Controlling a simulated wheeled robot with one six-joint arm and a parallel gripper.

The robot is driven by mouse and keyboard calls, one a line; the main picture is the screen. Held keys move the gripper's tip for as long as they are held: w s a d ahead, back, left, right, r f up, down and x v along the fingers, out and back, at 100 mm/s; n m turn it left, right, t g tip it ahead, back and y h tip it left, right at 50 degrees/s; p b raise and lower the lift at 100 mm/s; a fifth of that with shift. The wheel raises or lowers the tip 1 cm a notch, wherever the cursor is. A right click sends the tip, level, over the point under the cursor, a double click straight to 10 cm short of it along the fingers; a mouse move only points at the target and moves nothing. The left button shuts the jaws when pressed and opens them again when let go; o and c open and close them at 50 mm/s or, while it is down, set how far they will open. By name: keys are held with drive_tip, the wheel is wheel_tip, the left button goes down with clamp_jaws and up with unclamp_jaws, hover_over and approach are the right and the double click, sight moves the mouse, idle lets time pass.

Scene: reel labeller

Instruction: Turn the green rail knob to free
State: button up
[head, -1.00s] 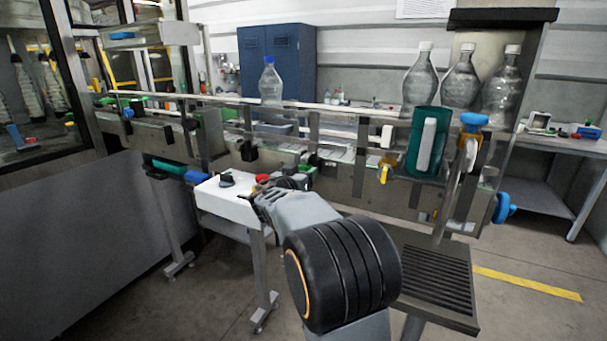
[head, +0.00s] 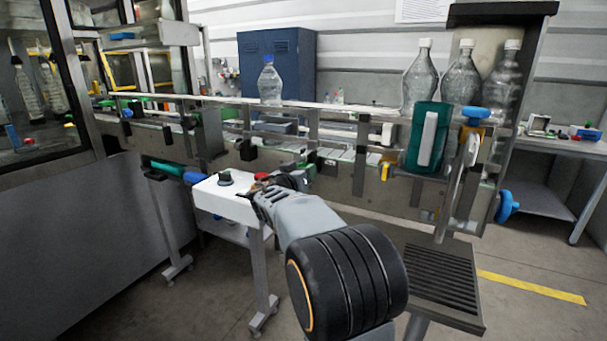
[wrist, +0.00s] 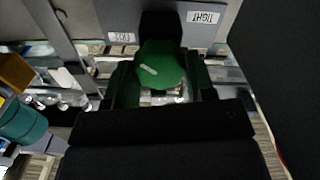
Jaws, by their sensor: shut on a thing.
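The green rail knob (wrist: 160,65) shows in the upper middle of the wrist view, with a short slanted white mark on its face. My gripper (wrist: 162,82) is shut on it, with one dark finger on each side. An upside-down label (wrist: 203,17) reading TIGHT is above and right of the knob. A smaller label (wrist: 122,37) is to the left, hard to read.
A white control box (head: 227,199) with a black knob and red button stands left of my gripper. The conveyor (head: 345,180) runs across, carrying a blue-capped bottle (head: 269,82). A green guard (head: 427,138) and blue knobs are at the right. A grated step (head: 440,284) stands front right.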

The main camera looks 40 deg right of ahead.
drive_tip(key=o, duration=0.9)
drive_tip(key=b+v, duration=0.2)
drive_tip(key=v, duration=1.2)
drive_tip(key=shift+d, duration=0.1)
